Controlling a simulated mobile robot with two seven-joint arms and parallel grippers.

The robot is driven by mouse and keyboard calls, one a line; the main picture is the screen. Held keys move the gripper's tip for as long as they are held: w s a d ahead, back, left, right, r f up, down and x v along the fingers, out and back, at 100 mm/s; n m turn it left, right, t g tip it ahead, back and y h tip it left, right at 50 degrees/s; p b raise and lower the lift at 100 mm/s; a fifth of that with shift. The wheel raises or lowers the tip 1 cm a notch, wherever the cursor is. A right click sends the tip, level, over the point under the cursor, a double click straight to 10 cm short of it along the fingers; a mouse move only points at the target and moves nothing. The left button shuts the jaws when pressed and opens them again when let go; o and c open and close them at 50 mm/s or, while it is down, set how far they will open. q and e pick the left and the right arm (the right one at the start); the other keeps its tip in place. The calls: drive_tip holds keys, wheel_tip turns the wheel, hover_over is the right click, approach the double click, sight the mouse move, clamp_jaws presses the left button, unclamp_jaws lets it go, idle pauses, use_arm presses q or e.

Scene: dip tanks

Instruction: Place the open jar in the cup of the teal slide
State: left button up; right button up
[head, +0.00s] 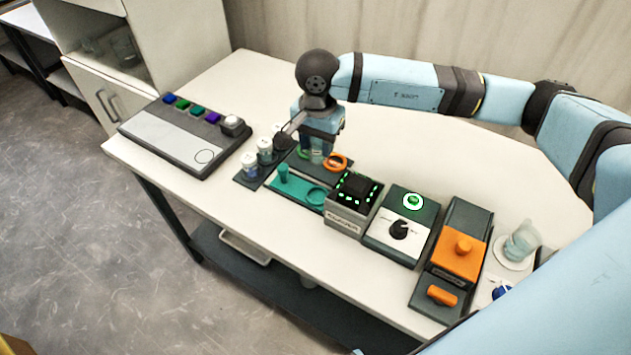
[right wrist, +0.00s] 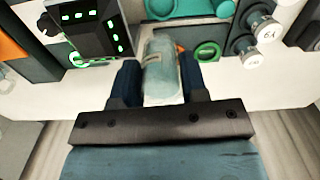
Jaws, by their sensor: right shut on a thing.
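My right gripper (head: 318,144) is shut on a clear, glassy open jar (head: 317,156) and holds it over the back of the dark station. In the right wrist view the jar (right wrist: 162,72) sits between the two dark fingers of the gripper (right wrist: 160,84). The teal slide (head: 294,187) lies in front of the gripper, with an upright knob at its left and a round cup (head: 317,196) at its right. The cup looks empty. The slide also shows at the top of the right wrist view (right wrist: 185,9). My left gripper is not in view.
A green ring (right wrist: 207,52) and an orange ring (head: 335,162) lie near the jar. White-topped jars (head: 265,148) stand left of the slide. A black box with green lights (head: 355,198) stands close on the right. A keyed panel (head: 185,137) lies farther left.

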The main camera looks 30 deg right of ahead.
wheel_tip(320, 180, down, 10)
drive_tip(key=shift+w+r+p, duration=0.1)
drive_tip(key=shift+r+p, duration=0.1)
drive_tip(key=shift+p, duration=0.3)
wheel_tip(320, 180, down, 4)
drive_tip(key=shift+f, duration=0.2)
drive_tip(key=o, duration=1)
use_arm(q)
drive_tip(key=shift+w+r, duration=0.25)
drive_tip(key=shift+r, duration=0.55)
